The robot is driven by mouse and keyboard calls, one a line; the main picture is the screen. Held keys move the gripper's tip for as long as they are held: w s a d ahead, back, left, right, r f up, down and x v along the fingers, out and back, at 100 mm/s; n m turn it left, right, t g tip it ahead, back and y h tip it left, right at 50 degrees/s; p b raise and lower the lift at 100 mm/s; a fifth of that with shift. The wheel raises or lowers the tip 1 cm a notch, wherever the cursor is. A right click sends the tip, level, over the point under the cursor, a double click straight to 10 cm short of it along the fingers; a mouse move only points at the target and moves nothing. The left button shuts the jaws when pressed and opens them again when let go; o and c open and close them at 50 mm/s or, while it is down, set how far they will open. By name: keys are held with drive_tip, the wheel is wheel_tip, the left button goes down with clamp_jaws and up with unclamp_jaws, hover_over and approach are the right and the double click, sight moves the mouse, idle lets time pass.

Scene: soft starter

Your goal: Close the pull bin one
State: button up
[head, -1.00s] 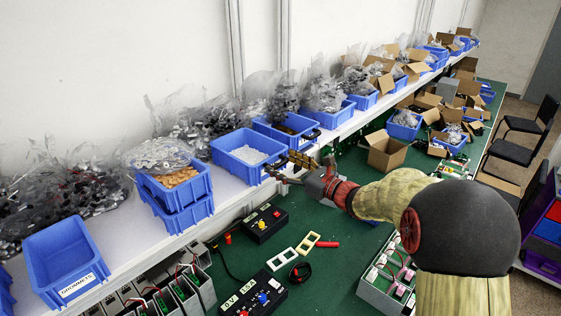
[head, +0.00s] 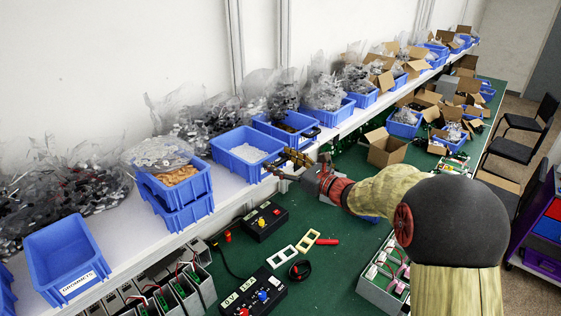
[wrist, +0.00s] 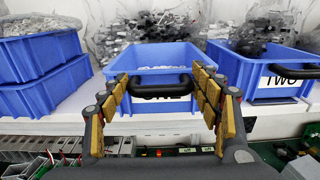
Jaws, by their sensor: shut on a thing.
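Pull bin one is a blue bin (head: 228,160) with white contents, on the white shelf. In the wrist view the bin (wrist: 150,58) is straight ahead, its dark handle (wrist: 172,88) across the front and its label (wrist: 160,97) mostly hidden behind the handle. My gripper (head: 272,168) is at the bin's front. In the wrist view my gripper (wrist: 162,84) has its yellow-padded fingers on either side of the handle and is shut on it. The exact finger contact is partly hidden.
A bin labelled TWO (wrist: 265,75) with its own handle stands close on the right. Stacked blue bins (wrist: 40,72) stand on the left. Below the shelf, the green bench (head: 330,255) holds black control boxes (head: 252,292) and small parts.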

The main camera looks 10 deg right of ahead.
drive_tip(key=c, duration=0.6)
drive_tip(key=b+x, duration=0.1)
drive_tip(key=x, duration=0.2)
drive_tip(key=shift+w, duration=0.15)
drive_tip(key=o, duration=1.4)
drive_tip(key=shift+o, duration=0.2)
approach(273, 157)
drive_tip(key=shift+v, duration=1.2)
drive_tip(key=shift+a+r, duration=0.1)
